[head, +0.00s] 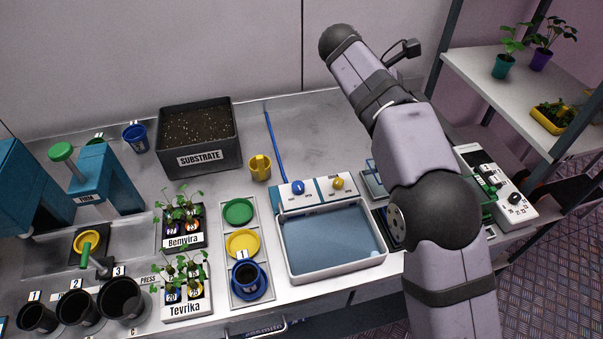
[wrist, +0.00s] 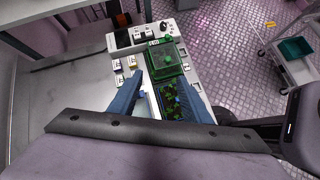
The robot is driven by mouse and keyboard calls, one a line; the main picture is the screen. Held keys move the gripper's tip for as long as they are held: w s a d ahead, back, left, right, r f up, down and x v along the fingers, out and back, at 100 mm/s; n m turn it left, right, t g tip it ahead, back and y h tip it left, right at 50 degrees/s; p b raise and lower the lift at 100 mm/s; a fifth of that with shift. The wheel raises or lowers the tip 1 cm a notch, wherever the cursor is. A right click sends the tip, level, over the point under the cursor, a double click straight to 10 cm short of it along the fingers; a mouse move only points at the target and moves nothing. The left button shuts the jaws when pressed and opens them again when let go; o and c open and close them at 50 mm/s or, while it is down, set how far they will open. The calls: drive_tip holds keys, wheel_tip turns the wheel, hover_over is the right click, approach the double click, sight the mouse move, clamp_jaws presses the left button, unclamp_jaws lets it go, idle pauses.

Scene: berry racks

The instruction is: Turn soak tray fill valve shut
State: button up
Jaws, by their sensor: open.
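The soak tray (head: 283,262) is a white-rimmed basin with blue water in it, at the middle front of the bench in the head view. A pale panel behind it carries a blue knob (head: 298,188) and a yellow knob (head: 338,183). Their labels are too small to read, so I cannot tell which is the fill valve. My gripper (wrist: 164,73) shows in the wrist view with its blue fingers spread and nothing visibly held. It points over the green trays, away from the knobs. In the head view my gripper is hidden.
A blue hose (head: 273,146) runs behind the panel. A yellow cup (head: 260,168) and the substrate bin (head: 199,158) stand to the left. A green-lidded tray (wrist: 166,61) and a dark plant tray (wrist: 174,100) lie below my fingers. A shelf (head: 500,83) stands at right.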

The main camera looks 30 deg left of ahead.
drive_tip(key=s+a+f+g+y, duration=0.1)
drive_tip(key=s+f+g+y, duration=0.1)
drive_tip(key=s+f+y, duration=0.15)
drive_tip(key=m+g+y, duration=0.3)
drive_tip(key=y, duration=0.6)
approach(299, 185)
drive_tip(key=shift+p+x, duration=1.2)
drive_tip(key=shift+x, duration=2.9)
drive_tip(key=shift+s+r, duration=0.1)
drive_tip(key=c, duration=1)
